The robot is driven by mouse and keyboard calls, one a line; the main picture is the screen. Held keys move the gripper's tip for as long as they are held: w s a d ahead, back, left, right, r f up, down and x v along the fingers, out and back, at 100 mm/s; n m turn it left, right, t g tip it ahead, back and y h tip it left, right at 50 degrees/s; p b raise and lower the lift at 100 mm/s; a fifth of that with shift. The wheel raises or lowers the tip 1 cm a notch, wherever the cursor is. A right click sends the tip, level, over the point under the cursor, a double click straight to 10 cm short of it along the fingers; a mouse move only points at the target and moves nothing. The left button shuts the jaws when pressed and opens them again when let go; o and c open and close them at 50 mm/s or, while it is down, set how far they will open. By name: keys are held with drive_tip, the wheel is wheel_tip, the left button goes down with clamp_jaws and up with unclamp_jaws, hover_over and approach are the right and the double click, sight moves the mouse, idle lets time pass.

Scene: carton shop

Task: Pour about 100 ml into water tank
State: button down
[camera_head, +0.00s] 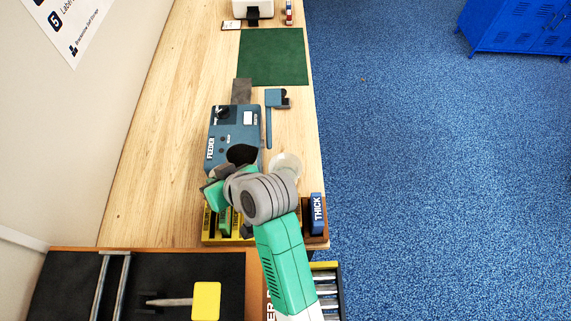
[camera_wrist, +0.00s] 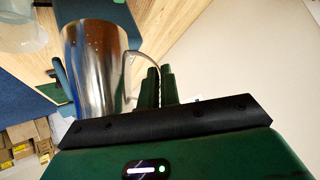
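A shiny metal jug (camera_wrist: 95,65) with a thin curved handle fills the left of the wrist view. My gripper (camera_wrist: 160,88) has its two dark green fingers close together on the handle. In the head view my gripper (camera_head: 213,190) is over the near end of the bench, by the blue feeder machine, and my arm hides most of it and the jug. A clear round container (camera_head: 287,163), possibly the water tank, stands right of my wrist; a clear vessel (camera_wrist: 22,30) also shows at the wrist view's upper left. The liquid inside the jug is hidden.
The blue feeder machine (camera_head: 222,150) stands on the wooden bench (camera_head: 165,150), with a blue tool (camera_head: 269,120) beside it. A yellow rack (camera_head: 210,238) and a block marked THICK (camera_head: 317,213) are near my arm. A green mat (camera_head: 272,55) lies clear farther back.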

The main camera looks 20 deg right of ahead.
drive_tip(key=shift+a+f+n+h+b, duration=0.15)
drive_tip(key=shift+a+f+n+h, duration=0.15)
drive_tip(key=shift+f+h, duration=0.3)
drive_tip(key=shift+a+f+n+h+b, duration=0.2)
drive_tip(key=shift+a+f+h, duration=0.2)
drive_tip(key=shift+f, duration=0.25)
drive_tip(key=shift+d, duration=0.1)
idle(1.6)
